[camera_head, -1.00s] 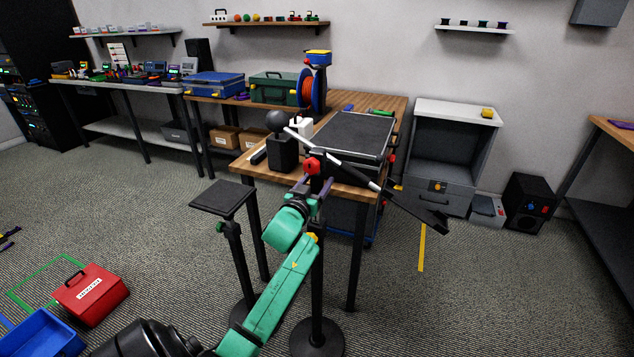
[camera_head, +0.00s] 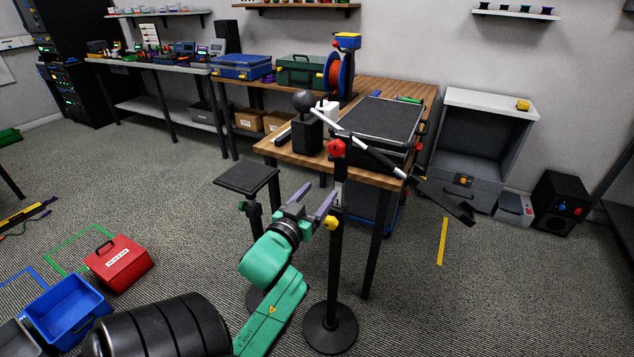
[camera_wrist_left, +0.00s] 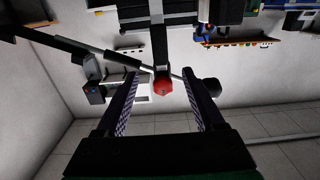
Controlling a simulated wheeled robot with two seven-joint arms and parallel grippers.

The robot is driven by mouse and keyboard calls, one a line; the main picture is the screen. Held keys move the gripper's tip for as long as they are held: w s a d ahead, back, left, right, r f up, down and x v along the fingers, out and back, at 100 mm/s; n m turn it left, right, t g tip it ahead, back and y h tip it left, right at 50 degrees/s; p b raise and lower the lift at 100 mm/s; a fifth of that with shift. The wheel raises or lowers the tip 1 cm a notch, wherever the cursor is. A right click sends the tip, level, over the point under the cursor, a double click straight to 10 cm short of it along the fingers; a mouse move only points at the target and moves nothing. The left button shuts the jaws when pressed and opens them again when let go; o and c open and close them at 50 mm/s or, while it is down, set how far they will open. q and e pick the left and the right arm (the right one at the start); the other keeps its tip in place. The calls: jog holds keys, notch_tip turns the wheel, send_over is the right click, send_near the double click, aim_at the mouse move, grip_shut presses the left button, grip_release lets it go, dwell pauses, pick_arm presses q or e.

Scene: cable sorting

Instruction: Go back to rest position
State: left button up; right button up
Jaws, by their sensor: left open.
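My left gripper (camera_head: 318,203) is at the end of the green arm that comes up from the bottom of the head view. It is open and empty, below and left of the red knob (camera_head: 337,149) on a black stand. In the left wrist view my left gripper (camera_wrist_left: 160,100) shows its two fingers spread apart. The red knob (camera_wrist_left: 163,87) shows between them there, and I cannot tell its distance from the fingers. My right gripper is not in view.
The black stand (camera_head: 335,270) has a round base and carries a slanting bar (camera_head: 370,150). A stool-like stand (camera_head: 247,178) is left of the gripper. A wooden table (camera_head: 395,170) stands behind. A red toolbox (camera_head: 118,264) and blue bin (camera_head: 66,306) lie left.

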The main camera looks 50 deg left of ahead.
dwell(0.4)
pick_arm(q)
jog(key=s+d+f+m+g+h+p, duration=0.1)
jog(key=d+f+g+h, duration=0.15)
jog(key=f, duration=0.95)
jog(key=s+d+f+m+g+h, duration=0.1)
jog(key=s+d+f+g, duration=0.15)
jog(key=f, duration=1.05)
jog(key=s+d+f+m+g+h+p, duration=0.1)
jog(key=d+f+g, duration=0.2)
jog(key=f, duration=0.9)
jog(key=s+d+f+m+g, duration=0.1)
jog(key=s+d+f+g, duration=0.1)
jog(key=s+f, duration=0.4)
jog(key=s+d+f+m+g+h+p, duration=0.1)
jog(key=s+f, duration=0.5)
jog(key=s, duration=0.6)
jog(key=s+d+f+m+g, duration=0.1)
jog(key=s+d+f+g, duration=0.1)
jog(key=s+f+g, duration=0.3)
jog(key=s+f, duration=0.1)
jog(key=s, duration=0.3)
jog(key=shift+s+d, duration=0.15)
jog(key=shift+d, duration=0.25)
